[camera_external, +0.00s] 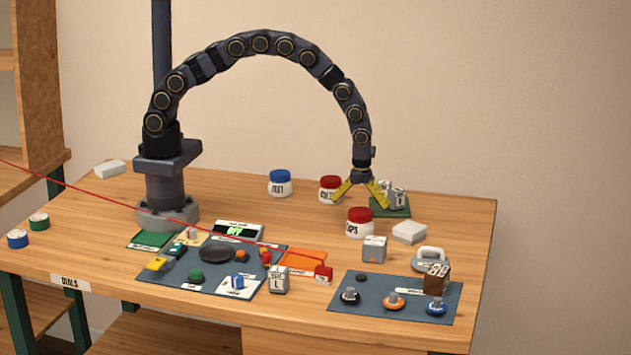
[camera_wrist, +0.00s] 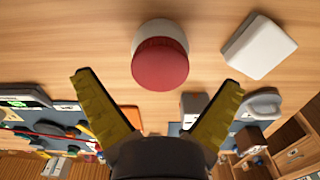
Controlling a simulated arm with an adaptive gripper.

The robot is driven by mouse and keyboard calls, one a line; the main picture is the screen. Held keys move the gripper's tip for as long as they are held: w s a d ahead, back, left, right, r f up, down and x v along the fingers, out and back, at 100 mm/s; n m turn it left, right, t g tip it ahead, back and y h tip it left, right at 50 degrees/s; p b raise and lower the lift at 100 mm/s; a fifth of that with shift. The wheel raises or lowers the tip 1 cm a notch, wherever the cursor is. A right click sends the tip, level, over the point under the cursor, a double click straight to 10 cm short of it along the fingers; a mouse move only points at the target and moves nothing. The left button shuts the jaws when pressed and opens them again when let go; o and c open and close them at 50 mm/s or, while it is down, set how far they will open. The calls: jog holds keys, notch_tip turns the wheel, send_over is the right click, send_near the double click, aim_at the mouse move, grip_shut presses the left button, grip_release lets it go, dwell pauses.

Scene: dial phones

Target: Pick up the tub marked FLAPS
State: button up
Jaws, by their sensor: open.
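A white tub with a red lid (camera_external: 360,222) stands upright on the table, its label partly readable as "APS" with the first letters turned out of sight. My gripper (camera_external: 361,199) is open and empty, pointing down, and appears above and close to this tub. In the wrist view the red lid (camera_wrist: 160,62) lies between and slightly beyond the fingertips of my gripper (camera_wrist: 157,82), with no finger touching it. A second red-lidded tub (camera_external: 330,187) stands farther back, its label too small to read surely. A blue-lidded tub (camera_external: 280,184) stands to its left.
A white block (camera_external: 409,232) lies right of the tub; it also shows in the wrist view (camera_wrist: 258,46). A grey box (camera_external: 374,249) stands in front. Grey objects on a green mat (camera_external: 390,210) sit behind right. Bare table lies left of the tub.

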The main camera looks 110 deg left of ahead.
notch_tip(320, 180, down, 2)
jog(key=shift+f, duration=0.2)
jog(key=c, duration=1.2)
jog(key=shift+r, duration=0.1)
